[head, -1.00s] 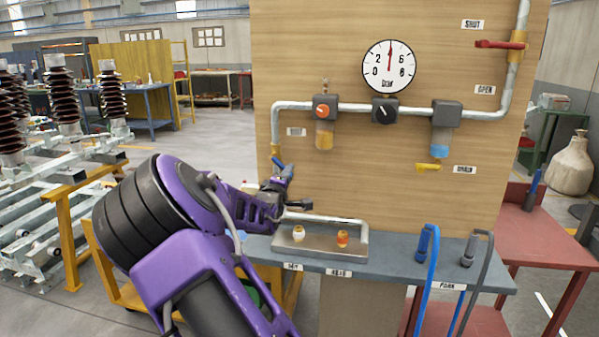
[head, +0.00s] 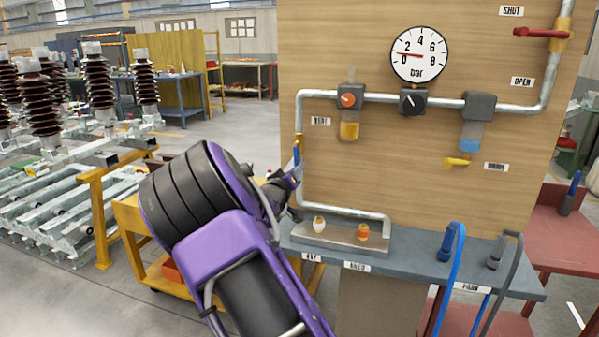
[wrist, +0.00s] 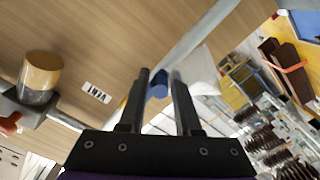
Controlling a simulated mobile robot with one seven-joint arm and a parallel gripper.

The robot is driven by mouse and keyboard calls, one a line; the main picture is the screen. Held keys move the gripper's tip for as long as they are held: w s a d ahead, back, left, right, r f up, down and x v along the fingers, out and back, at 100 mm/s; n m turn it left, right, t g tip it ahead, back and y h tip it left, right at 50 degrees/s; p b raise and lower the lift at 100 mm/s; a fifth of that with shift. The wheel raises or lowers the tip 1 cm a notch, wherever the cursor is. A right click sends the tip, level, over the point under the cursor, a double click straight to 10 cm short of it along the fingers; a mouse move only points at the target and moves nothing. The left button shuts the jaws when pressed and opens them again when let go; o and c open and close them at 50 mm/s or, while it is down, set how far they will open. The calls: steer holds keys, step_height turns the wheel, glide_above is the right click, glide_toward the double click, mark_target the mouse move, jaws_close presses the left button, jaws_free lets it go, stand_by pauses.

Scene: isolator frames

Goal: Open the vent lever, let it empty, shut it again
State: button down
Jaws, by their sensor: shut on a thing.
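The vent lever is a small blue handle (head: 296,154) on a yellow valve at the left edge of the wooden panel, below the white VENT label (head: 321,121). It stands roughly along the pipe. My gripper (head: 293,178) is at it, reaching up from below left. In the wrist view my two dark fingers (wrist: 160,92) are closed in on the blue handle (wrist: 158,85), with its end showing between their tips. The white pressure gauge (head: 419,54) has its red needle between 0 and 2 bar. My arm hides part of the lower pipe.
A red lever (head: 540,33) is at top right. The blue-grey bench (head: 400,268) lies below, with hoses at its right.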

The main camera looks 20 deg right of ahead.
steer(key=shift+w+a+r, duration=0.15)
steer(key=shift+w+a, duration=0.1)
steer(key=shift+a, duration=0.3)
steer(key=c, duration=0.8)
jaws_free()
steer(key=shift+o, duration=0.2)
steer(key=shift+d, duration=0.1)
steer(key=p+v, duration=0.2)
steer(key=v, duration=1.5)
steer(key=shift+s, duration=0.2)
